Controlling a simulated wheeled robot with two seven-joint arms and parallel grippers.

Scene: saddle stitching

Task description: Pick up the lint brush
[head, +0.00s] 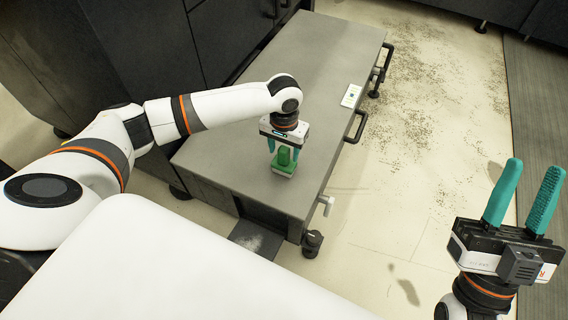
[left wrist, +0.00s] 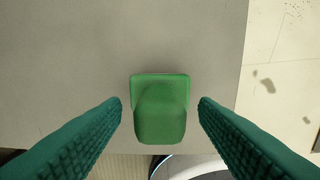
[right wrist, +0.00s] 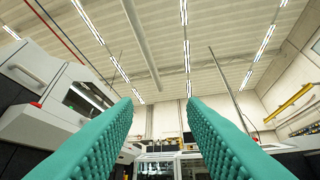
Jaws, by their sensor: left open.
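The green lint brush (head: 284,162) stands on the grey table top near its front edge, with its handle upward. In the left wrist view the brush (left wrist: 160,112) lies centred between my fingers, with a gap on each side. My left gripper (head: 284,150) is open directly above and around the brush, pointing down; its fingers (left wrist: 160,105) do not touch it. My right gripper (head: 522,195) is open and empty, raised at the right with its fingers pointing up. The right wrist view shows its two teal fingers (right wrist: 160,105) apart with nothing between them.
The grey table (head: 320,60) is mostly bare. A small white card-like object (head: 351,96) lies near its right edge. Dark handles (head: 357,127) stick out along that side. Dark cabinets (head: 235,40) stand behind the table. The floor (head: 400,200) at right is speckled with debris.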

